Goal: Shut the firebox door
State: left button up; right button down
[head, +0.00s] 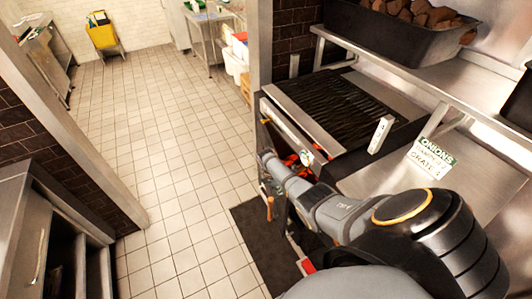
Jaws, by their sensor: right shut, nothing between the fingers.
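The grill (335,105) stands right of centre, its dark slatted grate on top. Below its front panel, the firebox opening (305,158) shows glowing orange-red coals. My right arm reaches in from the lower right, across the front of the grill. My right gripper (270,187) is at the far end of the arm, small and pointing down, shut and empty. A brown handle-like piece (270,208) shows just below it; whether they touch is unclear. The firebox door seems to stand open beside it, mostly hidden behind my arm. My left gripper is not in view.
A dark mat (262,240) lies on the tiled floor before the grill. A steel counter with an onions sign (432,156) is at right. A black tray (400,32) sits on the shelf above. The tiled floor (180,165) at left is clear.

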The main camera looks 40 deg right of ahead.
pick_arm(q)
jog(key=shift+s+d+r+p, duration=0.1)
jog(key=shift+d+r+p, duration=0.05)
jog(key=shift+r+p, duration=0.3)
pick_arm(e)
jog(key=s+d, duration=0.2)
jog(key=d, duration=0.4)
jog(key=shift+s, duration=0.1)
